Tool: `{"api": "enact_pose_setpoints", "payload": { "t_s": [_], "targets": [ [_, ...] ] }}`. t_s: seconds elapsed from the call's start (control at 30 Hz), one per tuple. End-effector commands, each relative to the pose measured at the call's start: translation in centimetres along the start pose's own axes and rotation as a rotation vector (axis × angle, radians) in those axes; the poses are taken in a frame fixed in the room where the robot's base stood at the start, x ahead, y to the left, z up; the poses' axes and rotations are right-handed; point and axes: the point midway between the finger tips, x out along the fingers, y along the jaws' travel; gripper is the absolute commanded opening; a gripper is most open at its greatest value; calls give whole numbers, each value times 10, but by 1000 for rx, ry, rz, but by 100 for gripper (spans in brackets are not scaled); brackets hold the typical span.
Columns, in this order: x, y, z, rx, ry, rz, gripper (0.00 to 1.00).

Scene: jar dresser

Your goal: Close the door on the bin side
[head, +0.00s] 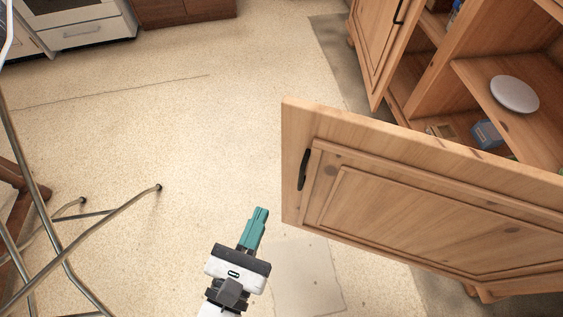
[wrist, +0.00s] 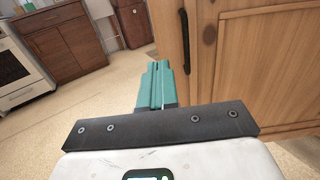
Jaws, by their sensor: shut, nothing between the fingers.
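The near wooden cabinet door (head: 420,205) stands swung wide open at the right of the head view. Its black handle (head: 304,169) is near its free edge. A second door (head: 378,45) with a dark handle, farther back on the same cabinet, also stands open. My gripper (head: 261,212) is shut and empty, left of the near door's free edge and apart from it. In the wrist view my gripper (wrist: 158,66) points past a wooden door (wrist: 255,55) and its black handle (wrist: 185,40) on the right.
The cabinet's open shelves hold a pale round lid or dish (head: 514,94) and a blue item (head: 487,134). Metal chair or rack legs (head: 100,214) stand at the left. A white oven (head: 75,25) is at the back left. The floor between is clear.

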Motion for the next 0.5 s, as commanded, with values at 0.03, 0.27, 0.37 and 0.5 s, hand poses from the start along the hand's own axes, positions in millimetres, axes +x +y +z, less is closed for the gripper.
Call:
{"api": "enact_pose_setpoints", "payload": {
  "t_s": [0.03, 0.27, 0.37, 0.5],
  "targets": [
    [10, -1, -2, 2, 0, -4, 0],
    [56, -1, -3, 3, 1, -5, 0],
    [75, -1, -3, 4, 1, -5, 0],
    [97, -1, -3, 4, 1, -4, 0]
  ]
}}
